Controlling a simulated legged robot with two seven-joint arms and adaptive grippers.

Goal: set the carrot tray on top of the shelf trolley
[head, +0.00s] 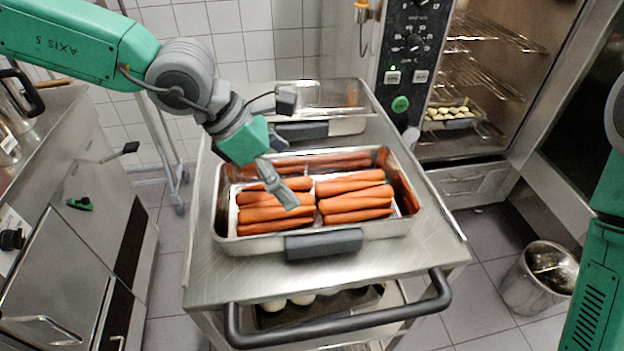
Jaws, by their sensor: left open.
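The carrot tray (399,227) is a steel pan with rows of orange carrots and a dark grey handle (323,243) at its front. It sits on the steel top (240,270) of the shelf trolley, towards the middle. My left gripper (284,146) is open over the left back part of the tray, with one grey finger reaching down above the carrots. I cannot tell whether that finger touches them. Nothing shows held in it. My right arm shows only at the right edge; its gripper is out of view.
Another steel pan (345,95) stands behind the carrot tray on the trolley. The trolley's black push bar (340,328) is at the front, with eggs (302,299) on a lower shelf. An open oven (480,65) stands behind right, a bin (538,280) at right, counters at left.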

